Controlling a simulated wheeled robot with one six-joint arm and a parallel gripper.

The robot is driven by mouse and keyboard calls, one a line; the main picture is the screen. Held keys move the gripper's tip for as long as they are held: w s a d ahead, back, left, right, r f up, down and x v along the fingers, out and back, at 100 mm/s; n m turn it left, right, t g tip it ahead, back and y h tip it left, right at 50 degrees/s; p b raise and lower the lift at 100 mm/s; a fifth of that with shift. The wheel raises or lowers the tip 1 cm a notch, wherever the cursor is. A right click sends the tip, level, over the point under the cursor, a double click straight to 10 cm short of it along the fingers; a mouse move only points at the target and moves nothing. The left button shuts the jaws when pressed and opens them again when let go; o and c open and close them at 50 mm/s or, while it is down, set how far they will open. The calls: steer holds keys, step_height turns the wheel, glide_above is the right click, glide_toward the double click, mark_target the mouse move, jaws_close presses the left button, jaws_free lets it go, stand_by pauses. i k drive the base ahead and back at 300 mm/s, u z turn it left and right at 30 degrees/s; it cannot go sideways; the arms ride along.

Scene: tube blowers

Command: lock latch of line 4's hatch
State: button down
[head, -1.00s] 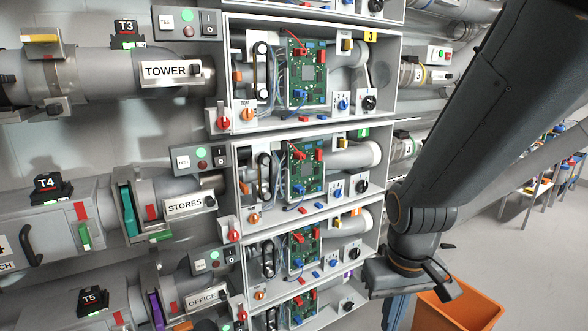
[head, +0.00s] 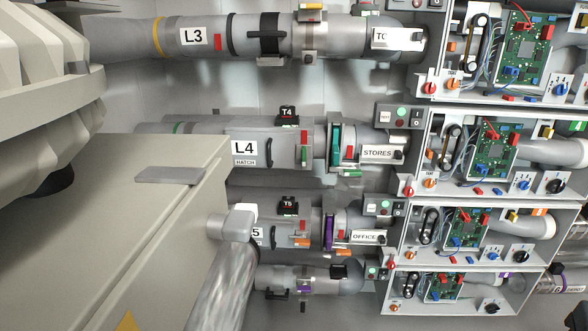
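Line 4's hatch (head: 285,160) is a grey panel on the grey L4 tube, left of the STORES sign in the head view. It carries a white "L4 HATCH" label (head: 245,152) and a black handle (head: 268,153). It looks shut against the tube. At its right edge are a small red piece (head: 304,138) and a green piece (head: 304,157), one above the other; these look like the latch parts, but their exact setting is too small to tell. My gripper is not in view.
A large beige cabinet (head: 120,220) and a metal pipe (head: 222,280) fill the lower left foreground. Tube L3 (head: 180,38) runs above. The line 5 tube (head: 280,232) lies below, partly hidden by the pipe. Open electronics boxes (head: 425,150) stand at the right.

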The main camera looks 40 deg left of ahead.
mark_target(304, 153)
steer(key=z, duration=0.55)
steer(key=i, duration=0.8)
steer(key=u, duration=3.45)
steer(key=k, duration=0.8)
steer(key=z, duration=0.6)
steer(key=i, duration=0.5)
steer(key=z, duration=0.05)
